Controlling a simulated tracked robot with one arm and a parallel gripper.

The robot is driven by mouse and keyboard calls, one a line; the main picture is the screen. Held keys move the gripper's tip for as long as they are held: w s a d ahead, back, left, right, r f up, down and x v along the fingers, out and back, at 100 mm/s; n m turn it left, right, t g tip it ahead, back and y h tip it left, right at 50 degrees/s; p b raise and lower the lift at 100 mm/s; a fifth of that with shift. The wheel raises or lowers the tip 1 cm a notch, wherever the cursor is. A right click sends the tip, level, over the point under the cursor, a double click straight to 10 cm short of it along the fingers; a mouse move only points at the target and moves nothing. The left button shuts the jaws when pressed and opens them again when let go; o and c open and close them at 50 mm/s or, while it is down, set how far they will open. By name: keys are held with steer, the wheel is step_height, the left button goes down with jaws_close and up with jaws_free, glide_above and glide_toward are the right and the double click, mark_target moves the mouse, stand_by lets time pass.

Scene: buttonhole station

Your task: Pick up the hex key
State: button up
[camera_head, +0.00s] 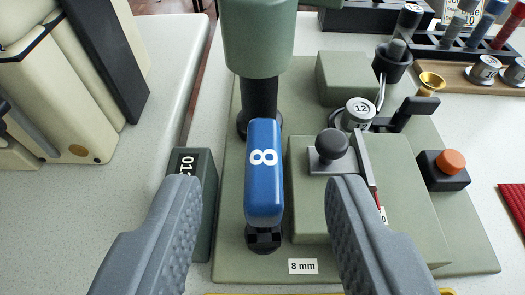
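A blue bar-shaped handle marked with a white 8 (263,172) stands out over a green machine base. I take it for the hex key's grip; its shaft is not seen. A dark socket-like part (264,238) shows at its near end, and a white "8 mm" label (303,266) sits in front. My gripper (265,185) is open. Its two grey fingers are wide apart, one to the left and one to the right of the blue handle, with nothing held between them. I cannot tell whether the fingertips are level with the handle.
A dark green block (203,215) stands close left of the handle, beside my left finger. A green block with a black knob (332,145) stands close right. A green column (258,40) rises behind. An orange button (450,162) is farther right.

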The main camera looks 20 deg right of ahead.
mark_target(263, 172)
steer(key=b+x, duration=0.1)
steer(key=x, duration=0.3)
steer(key=shift+w+f, duration=0.15)
steer(key=shift+f, duration=0.05)
steer(key=shift+w+d, duration=0.1)
steer(key=shift+w, duration=0.25)
steer(key=shift+c, duration=0.3)
jaws_close()
